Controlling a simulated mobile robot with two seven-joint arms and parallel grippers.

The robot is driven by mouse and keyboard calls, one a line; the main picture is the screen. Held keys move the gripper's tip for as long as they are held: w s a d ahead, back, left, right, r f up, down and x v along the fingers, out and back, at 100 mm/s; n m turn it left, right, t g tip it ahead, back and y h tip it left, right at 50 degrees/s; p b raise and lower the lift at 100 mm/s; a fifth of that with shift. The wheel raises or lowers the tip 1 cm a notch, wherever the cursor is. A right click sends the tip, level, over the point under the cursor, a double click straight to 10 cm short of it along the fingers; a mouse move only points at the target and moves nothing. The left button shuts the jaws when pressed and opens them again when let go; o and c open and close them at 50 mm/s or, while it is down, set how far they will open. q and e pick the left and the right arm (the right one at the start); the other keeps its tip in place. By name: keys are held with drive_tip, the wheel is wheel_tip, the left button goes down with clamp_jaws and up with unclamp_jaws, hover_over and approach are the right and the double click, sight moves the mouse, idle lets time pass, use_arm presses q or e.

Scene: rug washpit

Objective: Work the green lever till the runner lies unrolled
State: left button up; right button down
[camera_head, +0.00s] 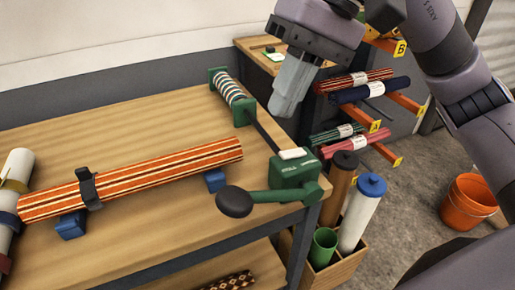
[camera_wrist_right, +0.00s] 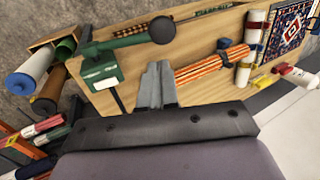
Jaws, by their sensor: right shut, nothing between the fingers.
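The green lever (camera_head: 268,196) is a crank arm on a green gearbox (camera_head: 295,178) at the bench's front right corner. Its dark round knob (camera_head: 234,201) points left. In the wrist view the lever (camera_wrist_right: 122,42) and knob (camera_wrist_right: 162,30) lie beyond my fingers. A dark rod runs from the gearbox to a striped roll (camera_head: 229,88) held between green brackets at the back; it looks rolled up. I cannot tell whether this is the runner. My right gripper (camera_head: 283,106) is shut and empty above the bench's right side, apart from the lever. My left gripper is out of view.
An orange striped roll (camera_head: 135,178) with a dark strap lies on blue blocks (camera_head: 71,225) on the bench (camera_head: 150,125). Right are a rack of rolled rugs (camera_head: 370,92), a wooden box with upright tubes (camera_head: 360,212) and an orange bucket (camera_head: 468,201). The bench's back left is clear.

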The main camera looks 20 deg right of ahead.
sight(239, 194)
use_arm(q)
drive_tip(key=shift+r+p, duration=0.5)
use_arm(e)
drive_tip(key=x, duration=1.3)
drive_tip(key=shift+a+f, duration=0.15)
drive_tip(key=shift+f, duration=0.15)
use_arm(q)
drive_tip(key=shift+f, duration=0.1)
